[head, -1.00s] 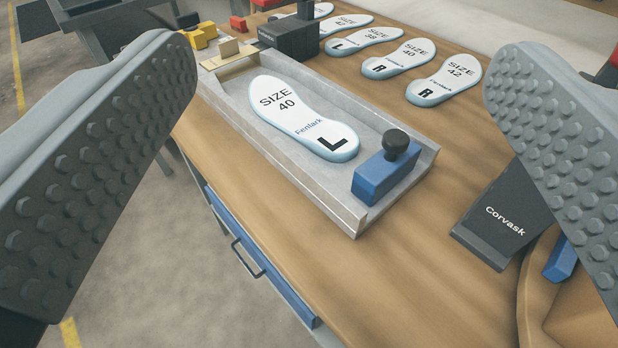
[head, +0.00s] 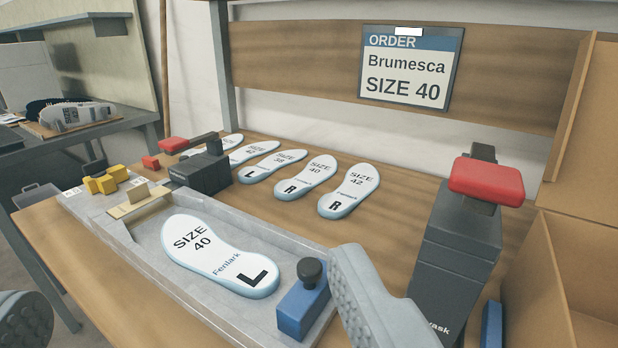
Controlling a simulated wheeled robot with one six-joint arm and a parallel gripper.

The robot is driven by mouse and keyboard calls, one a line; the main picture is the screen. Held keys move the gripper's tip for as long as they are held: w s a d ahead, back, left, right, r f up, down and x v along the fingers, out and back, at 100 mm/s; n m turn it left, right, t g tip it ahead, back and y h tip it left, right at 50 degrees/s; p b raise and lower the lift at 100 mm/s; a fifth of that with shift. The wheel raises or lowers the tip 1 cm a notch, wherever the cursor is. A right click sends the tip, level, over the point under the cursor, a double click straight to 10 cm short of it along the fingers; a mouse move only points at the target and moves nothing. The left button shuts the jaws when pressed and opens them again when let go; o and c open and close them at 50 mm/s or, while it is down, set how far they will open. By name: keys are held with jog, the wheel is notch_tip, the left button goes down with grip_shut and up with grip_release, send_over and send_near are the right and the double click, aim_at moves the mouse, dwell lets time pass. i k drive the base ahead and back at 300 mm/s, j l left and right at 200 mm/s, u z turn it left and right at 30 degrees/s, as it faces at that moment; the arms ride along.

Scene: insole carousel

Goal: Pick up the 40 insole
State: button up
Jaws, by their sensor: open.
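A white insole (head: 215,255) marked SIZE 40, Fenlark and L lies flat in a shallow grey tray (head: 165,282). A second size 40 insole (head: 308,176), marked R, lies on the bench in a row behind the tray. My gripper (head: 192,285) is open and empty. Its left finger shows at the lower left edge and its right finger stands in front of the tray's right end. The tray insole appears between the fingers in the picture, apart from both. An order sign (head: 411,75) on the back board reads Brumesca SIZE 40.
A blue block with a black knob (head: 303,300) sits at the tray's right end. A dark press with a red pad (head: 462,240) stands at right. A size 42 insole (head: 350,190) and others share the row. A dark clamp (head: 200,172) stands behind the tray.

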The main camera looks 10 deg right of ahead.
aim_at(321, 168)
jog(key=i+j+z, duration=0.15)
jog(key=j, duration=0.15)
jog(key=i+j+z, duration=0.3)
jog(key=j, duration=0.3)
jog(key=i+j+z, duration=0.15)
jog(key=j, duration=0.15)
jog(key=i+j+z, duration=0.15)
jog(key=j, duration=0.2)
jog(key=k, duration=0.05)
